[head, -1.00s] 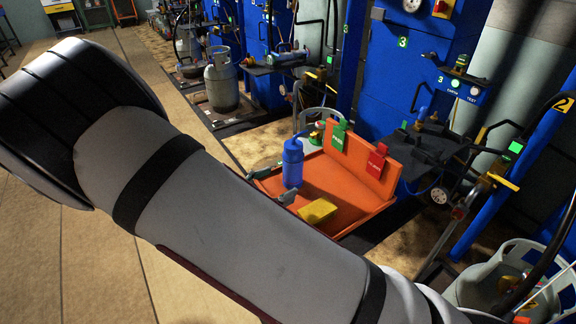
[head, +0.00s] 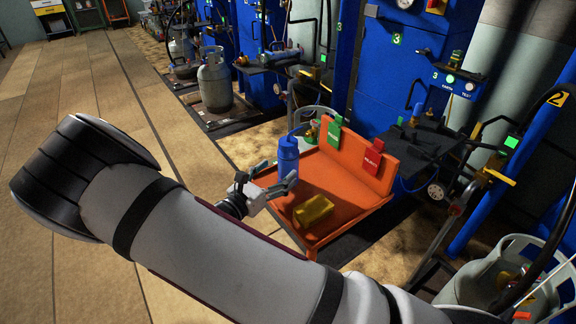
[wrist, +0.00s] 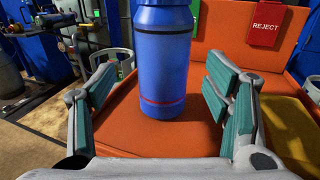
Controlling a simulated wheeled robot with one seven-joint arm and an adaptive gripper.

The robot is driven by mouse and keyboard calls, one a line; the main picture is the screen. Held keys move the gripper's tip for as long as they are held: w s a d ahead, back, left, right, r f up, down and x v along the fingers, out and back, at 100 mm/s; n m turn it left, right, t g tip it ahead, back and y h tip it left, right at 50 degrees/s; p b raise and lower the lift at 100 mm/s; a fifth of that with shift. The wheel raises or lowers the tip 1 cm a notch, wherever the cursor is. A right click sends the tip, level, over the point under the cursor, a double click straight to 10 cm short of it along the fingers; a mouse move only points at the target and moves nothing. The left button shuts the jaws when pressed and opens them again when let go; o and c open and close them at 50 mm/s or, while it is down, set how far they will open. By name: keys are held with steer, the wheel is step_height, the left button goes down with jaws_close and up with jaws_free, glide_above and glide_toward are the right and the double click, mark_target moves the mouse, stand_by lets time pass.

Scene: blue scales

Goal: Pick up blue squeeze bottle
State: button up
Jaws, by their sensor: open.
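The blue squeeze bottle (head: 286,158) stands upright on the orange tray (head: 349,198). In the wrist view the bottle (wrist: 163,62) is ahead, between the two open fingers, with its top cut off by the frame edge. My gripper (head: 272,184) is open and empty, just in front of the bottle at the tray's near left side. In the wrist view the green-padded fingers (wrist: 160,95) lie on either side of the bottle, with gaps to it. I cannot tell whether the bottle is fully between the fingertips.
A yellow block (head: 314,214) lies on the tray to the right of my gripper. A green tag (head: 334,132) and a red reject tag (head: 372,157) hang on the tray's raised back. A grey gas cylinder (head: 215,82) stands further back. The wooden floor at left is clear.

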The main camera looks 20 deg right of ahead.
mark_target(282, 169)
steer(key=x, duration=0.5)
steer(key=shift+d, duration=0.15)
steer(key=shift+c, duration=0.6)
steer(key=c, duration=1.4)
